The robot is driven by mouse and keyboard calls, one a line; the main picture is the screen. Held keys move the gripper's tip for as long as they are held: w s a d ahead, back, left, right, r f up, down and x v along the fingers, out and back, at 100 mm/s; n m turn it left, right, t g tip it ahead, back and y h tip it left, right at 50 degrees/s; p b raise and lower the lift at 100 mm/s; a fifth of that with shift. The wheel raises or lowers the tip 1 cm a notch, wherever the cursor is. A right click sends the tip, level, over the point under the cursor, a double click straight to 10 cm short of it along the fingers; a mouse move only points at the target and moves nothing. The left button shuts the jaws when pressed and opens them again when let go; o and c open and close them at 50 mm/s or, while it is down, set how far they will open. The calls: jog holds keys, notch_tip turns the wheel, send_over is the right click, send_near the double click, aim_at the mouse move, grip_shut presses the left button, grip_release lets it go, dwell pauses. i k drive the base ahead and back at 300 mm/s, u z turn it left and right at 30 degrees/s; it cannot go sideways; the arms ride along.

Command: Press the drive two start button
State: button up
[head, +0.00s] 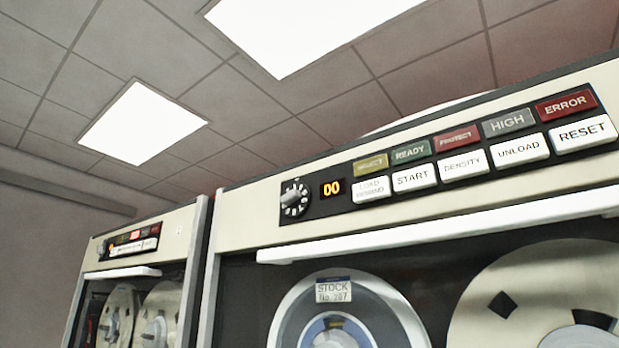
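A tape drive with a cream panel (240,232) fills the right of the head view. Its display (332,188) reads "00", with a dial (295,199) to the left. A white START button (414,178) sits in the lower button row, between LOAD REWIND (371,190) and DENSITY (463,165). A second tape drive (122,270) stands farther off at the left, with a small control panel (130,243); its labels are too small to read. I cannot tell which drive is number two. My gripper is not in view.
UNLOAD (519,151) and RESET (583,134) buttons continue the row at the right. Coloured indicators, such as the green READY lamp (410,152) and red ERROR lamp (566,105), sit above. A white ledge (430,229) juts out below the panel, over the tape reels (540,290).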

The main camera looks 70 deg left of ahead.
aim_at(423, 177)
jog(key=u, duration=1.7)
